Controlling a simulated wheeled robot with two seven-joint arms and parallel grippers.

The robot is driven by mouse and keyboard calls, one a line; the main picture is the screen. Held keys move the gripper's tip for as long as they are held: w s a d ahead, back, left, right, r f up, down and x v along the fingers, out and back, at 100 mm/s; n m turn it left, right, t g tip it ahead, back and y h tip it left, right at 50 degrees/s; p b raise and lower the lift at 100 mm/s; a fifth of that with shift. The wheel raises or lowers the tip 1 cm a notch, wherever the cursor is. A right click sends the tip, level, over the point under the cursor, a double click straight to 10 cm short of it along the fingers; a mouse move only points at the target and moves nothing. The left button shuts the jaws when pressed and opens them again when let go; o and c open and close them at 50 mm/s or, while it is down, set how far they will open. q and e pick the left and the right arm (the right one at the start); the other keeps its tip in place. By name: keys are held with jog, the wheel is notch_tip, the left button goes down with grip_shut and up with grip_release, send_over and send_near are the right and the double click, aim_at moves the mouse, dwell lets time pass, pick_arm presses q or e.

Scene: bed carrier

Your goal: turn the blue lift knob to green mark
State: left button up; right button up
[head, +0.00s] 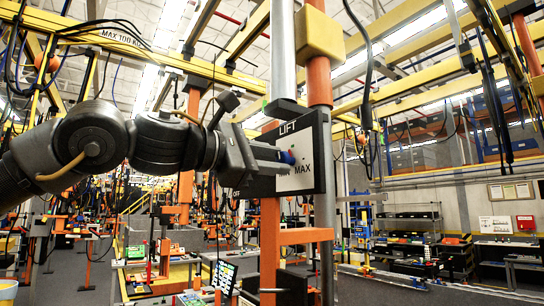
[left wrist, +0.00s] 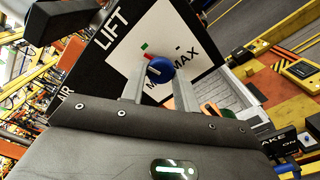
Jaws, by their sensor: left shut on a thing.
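The blue lift knob (left wrist: 160,69) sits on a white panel face (left wrist: 190,28) lettered LIFT and MAX. In the head view the knob (head: 288,157) shows at the panel (head: 318,150), partly hidden by my fingers. A small green mark (left wrist: 144,46) is on the panel, up and left of the knob in the left wrist view. A small red patch (left wrist: 148,56) lies between them; I cannot tell if it belongs to the knob. My left gripper (left wrist: 160,76) is shut on the knob, one finger on each side; it also shows in the head view (head: 282,156).
An orange post (head: 319,80) and a grey cylinder (head: 284,50) stand right by the panel. A yellow box (head: 319,36) is fixed above it. Black cables hang to the right. Shelves (head: 412,225) and benches stand farther back, with open floor before them.

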pick_arm(q)
jog(key=shift+m, duration=1.5)
jog(key=o, duration=0.9)
jog(key=shift+o, duration=0.2)
